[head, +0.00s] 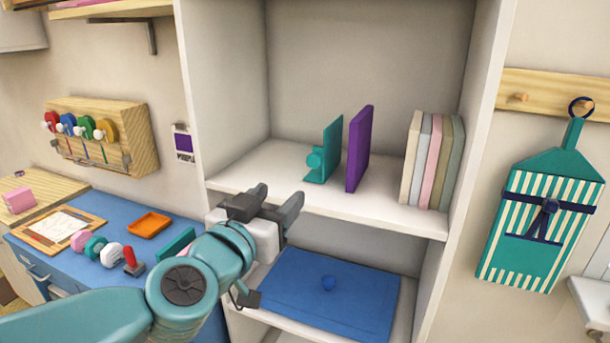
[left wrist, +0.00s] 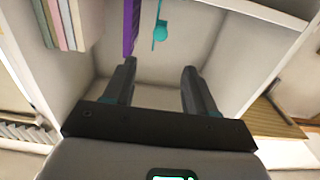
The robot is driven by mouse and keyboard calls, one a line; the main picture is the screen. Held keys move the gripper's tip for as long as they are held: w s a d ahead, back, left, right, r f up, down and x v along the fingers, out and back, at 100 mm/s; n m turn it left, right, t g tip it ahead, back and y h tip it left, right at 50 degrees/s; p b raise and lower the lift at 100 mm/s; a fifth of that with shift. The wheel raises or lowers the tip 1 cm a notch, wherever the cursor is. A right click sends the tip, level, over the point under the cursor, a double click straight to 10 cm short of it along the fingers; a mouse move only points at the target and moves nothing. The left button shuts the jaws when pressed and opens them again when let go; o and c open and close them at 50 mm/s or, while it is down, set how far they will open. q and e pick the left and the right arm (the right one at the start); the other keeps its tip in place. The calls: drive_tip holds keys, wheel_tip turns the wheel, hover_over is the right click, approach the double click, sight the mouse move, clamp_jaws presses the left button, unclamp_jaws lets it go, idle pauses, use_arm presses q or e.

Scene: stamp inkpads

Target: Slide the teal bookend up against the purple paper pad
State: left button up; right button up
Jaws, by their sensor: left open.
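The teal bookend (head: 329,152) stands upright on the white shelf, with a round knob on its left side. The purple paper pad (head: 359,150) stands upright just right of it, with a narrow gap between them. My left gripper (head: 276,203) is open and empty at the shelf's front edge, in front and left of the bookend. In the left wrist view, the bookend (left wrist: 160,30) and the pad (left wrist: 131,25) show beyond the open fingers (left wrist: 160,80). My right gripper is in neither view.
A row of several upright books (head: 431,160) stands right of the pad, with a gap between. The white shelf (head: 260,167) is bare left of the bookend. The cabinet's side walls bound it. A blue board (head: 345,296) lies on the lower shelf.

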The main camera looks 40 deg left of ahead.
sight(312, 162)
use_arm(q)
drive_tip(key=b+x, duration=0.2)
drive_tip(key=x, duration=1.2)
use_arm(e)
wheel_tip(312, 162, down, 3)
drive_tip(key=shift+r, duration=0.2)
